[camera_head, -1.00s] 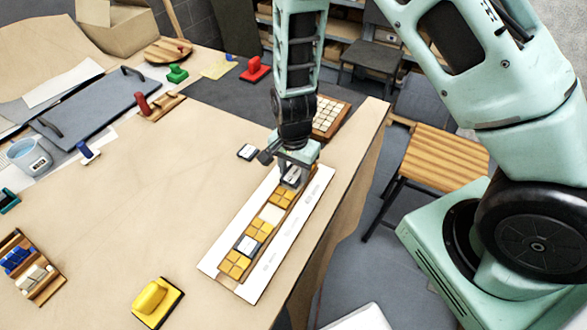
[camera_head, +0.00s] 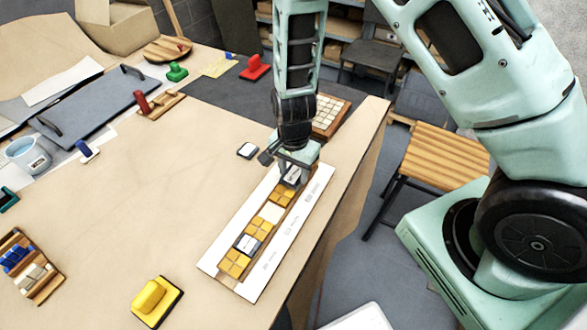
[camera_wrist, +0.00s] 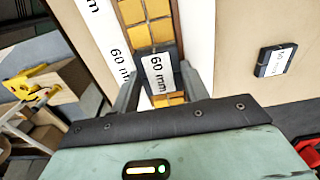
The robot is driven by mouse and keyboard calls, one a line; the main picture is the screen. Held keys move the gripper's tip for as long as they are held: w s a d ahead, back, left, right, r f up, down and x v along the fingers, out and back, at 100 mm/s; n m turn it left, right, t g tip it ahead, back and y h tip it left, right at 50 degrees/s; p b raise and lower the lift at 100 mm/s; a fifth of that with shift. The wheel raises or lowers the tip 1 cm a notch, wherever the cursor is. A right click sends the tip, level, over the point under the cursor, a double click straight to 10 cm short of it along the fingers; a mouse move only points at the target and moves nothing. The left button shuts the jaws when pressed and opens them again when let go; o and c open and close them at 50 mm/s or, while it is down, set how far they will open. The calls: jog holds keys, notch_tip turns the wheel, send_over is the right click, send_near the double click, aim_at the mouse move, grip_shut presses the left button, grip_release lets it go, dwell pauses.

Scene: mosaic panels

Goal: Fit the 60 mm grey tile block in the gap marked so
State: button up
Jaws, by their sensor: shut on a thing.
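The grey tile block (camera_wrist: 158,73), labelled 60 mm, is between the two fingers of my gripper (camera_wrist: 158,90) in the wrist view. My gripper (camera_head: 291,172) is shut on it at the far end of the mosaic row. The white panel (camera_head: 318,197) carries a row of yellow tile blocks (camera_head: 258,227), a pale block (camera_head: 271,212) and a grey-edged block (camera_head: 247,245). Printed labels run along the panel, and one reads 60 mm (camera_wrist: 120,63) beside the held block. The fingers and wrist partly hide the spot under the block; I cannot tell whether it is fully seated.
Another grey block (camera_head: 247,150) labelled with a mm size lies apart on the table. A tray of small pale tiles (camera_head: 328,115) stands behind my gripper. A yellow-handled tool (camera_head: 155,300) lies at the front. The table left of the panel is mostly clear.

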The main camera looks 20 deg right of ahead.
aim_at(294, 175)
jog(key=shift+f+b, duration=0.5)
jog(key=shift+f, duration=0.3)
jog(key=o, duration=1.1)
jog(key=shift+r, duration=0.15)
notch_tip(294, 175, up, 17)
jog(key=shift+r+b, duration=0.15)
jog(key=shift+b, duration=0.3)
